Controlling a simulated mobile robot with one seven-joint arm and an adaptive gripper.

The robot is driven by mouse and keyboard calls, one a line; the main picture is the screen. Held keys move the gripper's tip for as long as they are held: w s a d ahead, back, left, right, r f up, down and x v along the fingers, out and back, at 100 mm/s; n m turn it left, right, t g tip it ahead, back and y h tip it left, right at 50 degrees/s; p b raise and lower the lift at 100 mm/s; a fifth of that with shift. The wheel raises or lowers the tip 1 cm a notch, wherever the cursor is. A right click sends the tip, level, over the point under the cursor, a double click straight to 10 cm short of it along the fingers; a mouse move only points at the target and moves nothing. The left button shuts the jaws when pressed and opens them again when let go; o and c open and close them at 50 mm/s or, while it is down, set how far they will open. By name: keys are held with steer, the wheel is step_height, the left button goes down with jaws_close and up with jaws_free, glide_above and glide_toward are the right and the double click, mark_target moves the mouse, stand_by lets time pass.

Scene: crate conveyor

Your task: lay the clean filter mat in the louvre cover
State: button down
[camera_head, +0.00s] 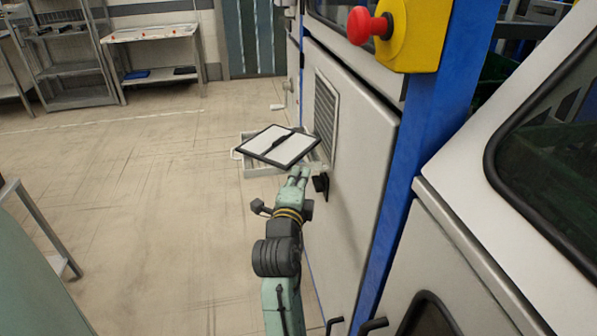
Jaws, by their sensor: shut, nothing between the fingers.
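A flat white panel with a dark rim and a dark strip across its middle (293,152) sits tilted beside the cabinet, just beyond my gripper; it looks like the filter mat, but I cannot tell if it is the clean one. A grey louvre (325,112) with slats shows on the cabinet's side face. I cannot tell whether a separate louvre cover lies under the panel. My gripper (301,171) is shut and empty at the panel's near right edge, close to the cabinet; whether it touches the panel is unclear.
A light grey shallow tray (258,170) shows partly under the panel. The grey cabinet (352,180) and blue post (400,150) stand close on the right. A red stop button (362,26) sits above.

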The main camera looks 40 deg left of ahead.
steer(key=shift+w+a, duration=0.1)
steer(key=shift+a, duration=0.2)
steer(key=shift+a+f, duration=0.1)
steer(key=shift+w+a+b, duration=0.3)
steer(key=shift+a+b, duration=0.65)
steer(key=shift+b, duration=0.2)
